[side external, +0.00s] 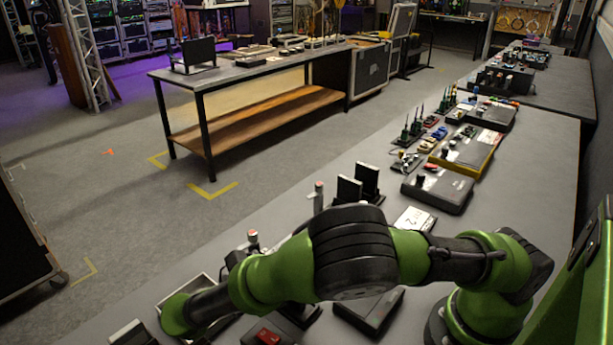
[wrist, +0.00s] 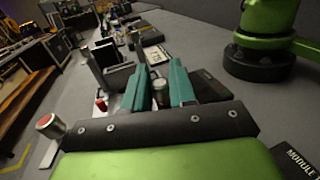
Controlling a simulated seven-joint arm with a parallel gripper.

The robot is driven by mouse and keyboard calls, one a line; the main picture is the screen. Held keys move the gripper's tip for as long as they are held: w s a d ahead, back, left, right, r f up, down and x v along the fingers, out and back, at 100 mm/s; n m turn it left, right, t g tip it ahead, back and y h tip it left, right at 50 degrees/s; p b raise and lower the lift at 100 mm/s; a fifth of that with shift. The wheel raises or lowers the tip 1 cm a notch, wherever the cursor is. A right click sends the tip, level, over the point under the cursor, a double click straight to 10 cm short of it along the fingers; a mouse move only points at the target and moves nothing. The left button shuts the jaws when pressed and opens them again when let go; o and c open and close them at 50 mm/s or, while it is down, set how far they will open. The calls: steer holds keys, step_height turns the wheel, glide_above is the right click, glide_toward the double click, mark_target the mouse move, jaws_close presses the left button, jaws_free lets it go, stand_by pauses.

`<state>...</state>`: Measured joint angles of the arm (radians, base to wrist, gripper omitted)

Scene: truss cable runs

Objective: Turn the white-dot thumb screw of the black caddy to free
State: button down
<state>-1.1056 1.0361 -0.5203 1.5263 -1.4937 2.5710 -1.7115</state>
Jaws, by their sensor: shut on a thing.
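My gripper (wrist: 160,88) shows in the wrist view as two teal fingers beyond a black bar. The fingers are shut on a small round knob, the thumb screw (wrist: 162,93), with a pale grey top and a dark body. I cannot make out a white dot on it. Black upright plates, which look like part of the black caddy (wrist: 118,79), stand just left of the fingers. The side external view also shows black upright plates (side external: 357,188), but I cannot tell whether they are the same ones. There my arm hides the gripper and the screw.
Red-topped posts (wrist: 48,126) stand left of my gripper in the wrist view. A dark box (wrist: 207,86) lies right of the fingers, and a block marked MODULE (wrist: 296,160) is at lower right. Several cases and small parts line the bench (side external: 545,150) farther back.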

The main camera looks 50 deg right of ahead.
steer(key=shift+m+g+y, duration=0.4)
steer(key=shift+m+g, duration=0.3)
steer(key=shift+g, duration=0.3)
steer(key=c, duration=1)
jaws_free()
steer(key=shift+c, duration=0.2)
steer(key=shift+r, duration=0.1)
steer(key=shift+r, duration=0.3)
step_height(320, 180, up, 2)
steer(key=shift+r, duration=0.25)
steer(key=s+d+r, duration=0.1)
steer(key=s+d, duration=0.2)
steer(key=s, duration=0.4)
steer(key=s+d, duration=0.3)
steer(key=s, duration=0.4)
steer(key=shift+s+d+r, duration=0.3)
steer(key=shift+d+r, duration=0.05)
